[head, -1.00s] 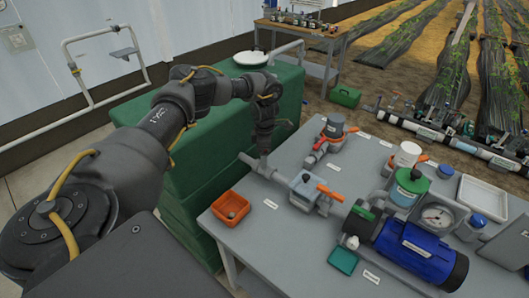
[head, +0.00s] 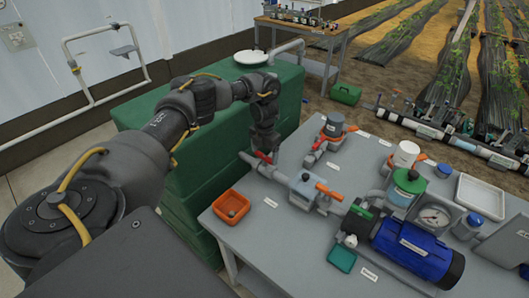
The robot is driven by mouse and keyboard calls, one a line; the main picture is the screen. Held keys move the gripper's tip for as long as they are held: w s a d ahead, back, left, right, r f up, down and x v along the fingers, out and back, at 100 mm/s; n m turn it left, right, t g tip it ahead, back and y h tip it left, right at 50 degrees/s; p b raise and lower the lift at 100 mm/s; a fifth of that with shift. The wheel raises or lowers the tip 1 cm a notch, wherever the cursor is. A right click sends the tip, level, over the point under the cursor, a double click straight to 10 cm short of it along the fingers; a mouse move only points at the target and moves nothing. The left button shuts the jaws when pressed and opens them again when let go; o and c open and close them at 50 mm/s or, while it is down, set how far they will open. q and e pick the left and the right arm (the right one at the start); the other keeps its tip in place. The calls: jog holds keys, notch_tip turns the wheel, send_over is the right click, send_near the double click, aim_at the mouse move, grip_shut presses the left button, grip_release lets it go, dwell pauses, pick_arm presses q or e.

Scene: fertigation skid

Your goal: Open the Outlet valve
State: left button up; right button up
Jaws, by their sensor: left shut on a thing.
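My left gripper (head: 263,153) is at the back left edge of the grey skid table, over the end of the pipe run. It is shut on a small red lever handle (head: 264,157), most of which the fingers hide. The grey pipe (head: 262,167) leads from there to a grey block fitting. Other valve levers show: an orange one (head: 329,192) right of the block, a red-orange one (head: 318,145) behind, and a green one (head: 361,212) by the pump. The labels are too small to read, so I cannot tell which is the Outlet valve. My right gripper is not in view.
The grey table (head: 290,238) also holds a blue pump (head: 416,247), an orange bin (head: 231,206), a teal tray (head: 342,259) and a white tray (head: 480,196). A large green tank (head: 190,205) stands close beneath my left arm.

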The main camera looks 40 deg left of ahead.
aim_at(264, 156)
pick_arm(q)
jog(key=shift+n, duration=0.6)
jog(key=o, duration=0.9)
jog(key=shift+r, duration=0.25)
notch_tip(264, 156, up, 10)
jog(key=shift+r, duration=0.2)
